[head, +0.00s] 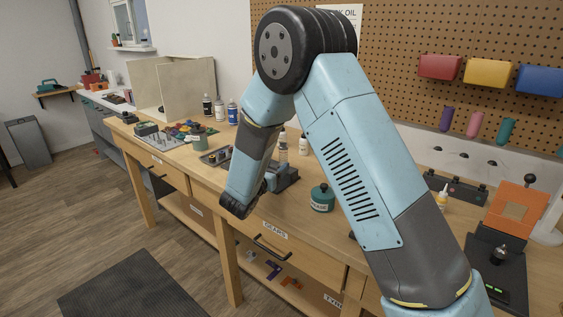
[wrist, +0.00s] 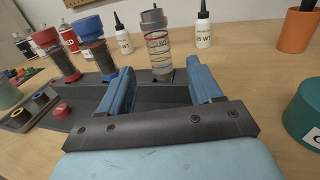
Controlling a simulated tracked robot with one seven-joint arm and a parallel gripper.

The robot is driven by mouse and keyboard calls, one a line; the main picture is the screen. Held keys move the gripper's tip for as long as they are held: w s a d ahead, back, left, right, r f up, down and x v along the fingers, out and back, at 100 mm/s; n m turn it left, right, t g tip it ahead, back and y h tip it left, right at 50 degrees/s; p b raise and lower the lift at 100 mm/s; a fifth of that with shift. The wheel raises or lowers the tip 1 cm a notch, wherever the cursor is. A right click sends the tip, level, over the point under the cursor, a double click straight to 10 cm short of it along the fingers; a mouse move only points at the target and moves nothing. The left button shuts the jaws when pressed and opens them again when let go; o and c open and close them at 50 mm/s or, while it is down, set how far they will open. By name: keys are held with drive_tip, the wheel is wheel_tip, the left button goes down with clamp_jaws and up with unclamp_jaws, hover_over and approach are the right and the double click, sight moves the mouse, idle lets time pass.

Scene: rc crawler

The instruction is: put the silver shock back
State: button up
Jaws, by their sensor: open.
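The silver shock (wrist: 159,48), with a grey cap and a coil spring around a pale body, stands upright in the wrist view. Its foot is at the dark shock stand (wrist: 88,92), just beyond my fingers. My gripper (wrist: 163,76) is open, with one blue finger on each side of the shock's line. I see no finger touching it. A red-capped shock (wrist: 54,56) and a blue-capped shock (wrist: 93,46) stand to the left on the same stand. In the head view my forearm hides much of this spot.
Two white bottles with black nozzles (wrist: 122,36) (wrist: 203,30) stand behind the shock. A green jar (wrist: 305,118) is at the right, and an orange cup (wrist: 296,32) behind it. A red knob (wrist: 61,110) is left of my fingers. Bare bench top (wrist: 240,75) lies right of my gripper.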

drive_tip(key=shift+v, duration=1.75)
drive_tip(key=s+d+r+m+g+h, duration=0.1)
drive_tip(key=s+d+r+m+g, duration=0.35)
drive_tip(key=d, duration=0.45)
drive_tip(key=s+d+r+m+g+h, duration=0.1)
drive_tip(key=s+d+r+m+g, duration=0.25)
drive_tip(key=d+m, duration=0.35)
drive_tip(key=s+d+r+m+g+h, duration=0.1)
drive_tip(key=s+d+r+m+g, duration=0.3)
drive_tip(key=d, duration=0.6)
drive_tip(key=s+d+r+m+y, duration=0.1)
drive_tip(key=s+r+m+y, duration=0.1)
drive_tip(key=s+m, duration=0.3)
drive_tip(key=s+r+m+y, duration=0.3)
drive_tip(key=s+m+y, duration=0.2)
drive_tip(key=s, duration=0.5)
drive_tip(key=s+d+r+m+t+y, duration=0.1)
drive_tip(key=s+r+m+y, duration=0.1)
drive_tip(key=s+m, duration=0.3)
drive_tip(key=shift+s+d+r+y, duration=0.15)
drive_tip(key=shift+s+d+y, duration=0.25)
drive_tip(key=shift+s+y, duration=0.8)
drive_tip(key=shift+s+m+h, duration=0.25)
drive_tip(key=shift+s+h, duration=0.1)
drive_tip(key=shift+h, duration=0.05)
